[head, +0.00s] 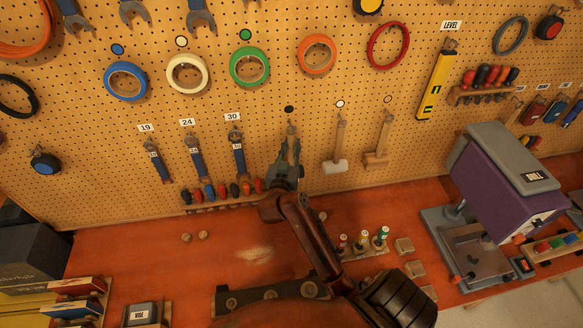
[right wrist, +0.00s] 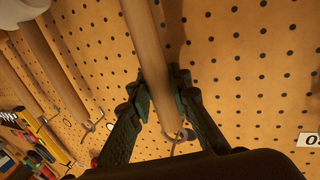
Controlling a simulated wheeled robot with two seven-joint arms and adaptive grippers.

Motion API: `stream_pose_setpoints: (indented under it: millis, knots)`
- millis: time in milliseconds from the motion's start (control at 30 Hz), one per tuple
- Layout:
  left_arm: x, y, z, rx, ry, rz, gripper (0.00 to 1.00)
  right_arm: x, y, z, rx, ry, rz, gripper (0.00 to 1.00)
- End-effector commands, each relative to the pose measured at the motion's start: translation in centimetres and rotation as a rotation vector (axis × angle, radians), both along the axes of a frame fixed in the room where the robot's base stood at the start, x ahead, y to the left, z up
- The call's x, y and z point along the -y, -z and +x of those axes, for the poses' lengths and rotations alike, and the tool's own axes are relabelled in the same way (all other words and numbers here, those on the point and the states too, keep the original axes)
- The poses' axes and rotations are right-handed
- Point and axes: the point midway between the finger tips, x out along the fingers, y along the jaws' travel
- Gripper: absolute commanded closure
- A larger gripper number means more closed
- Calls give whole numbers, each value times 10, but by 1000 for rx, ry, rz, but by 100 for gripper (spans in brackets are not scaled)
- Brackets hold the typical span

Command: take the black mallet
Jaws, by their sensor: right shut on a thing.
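The black mallet hangs on the pegboard under a black dot, and the upper part of its wooden handle (head: 292,130) shows in the head view. My right gripper (head: 288,160) is there, shut on the handle. Its lower part and head are hidden behind the gripper and arm in that view. In the right wrist view, both fingers (right wrist: 163,92) close around the wooden handle (right wrist: 147,45) near its end, beside a metal hook. The mallet's head is outside that view. My left gripper is not in view.
A white-headed mallet (head: 335,166) and a wooden mallet (head: 376,158) hang just to the right. Wrenches (head: 239,157) hang to the left above a rack of screwdrivers. Small bottles (head: 363,241) stand on the red bench (head: 160,262) below. A purple machine (head: 500,175) stands at the right.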

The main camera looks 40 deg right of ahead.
Motion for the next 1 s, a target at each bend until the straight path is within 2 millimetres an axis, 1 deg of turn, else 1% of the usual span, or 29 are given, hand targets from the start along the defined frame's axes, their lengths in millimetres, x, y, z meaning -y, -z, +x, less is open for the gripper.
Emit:
stream_pose_setpoints:
  millis: [667, 833, 1000]
  knots:
    - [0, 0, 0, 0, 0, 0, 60, 0, -3, 0, 3, -1, -2, 100]
    - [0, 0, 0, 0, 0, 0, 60, 0, -8, 0, 5, -1, -3, 100]
    - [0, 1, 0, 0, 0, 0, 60, 0, -20, 0, 6, -1, -4, 100]
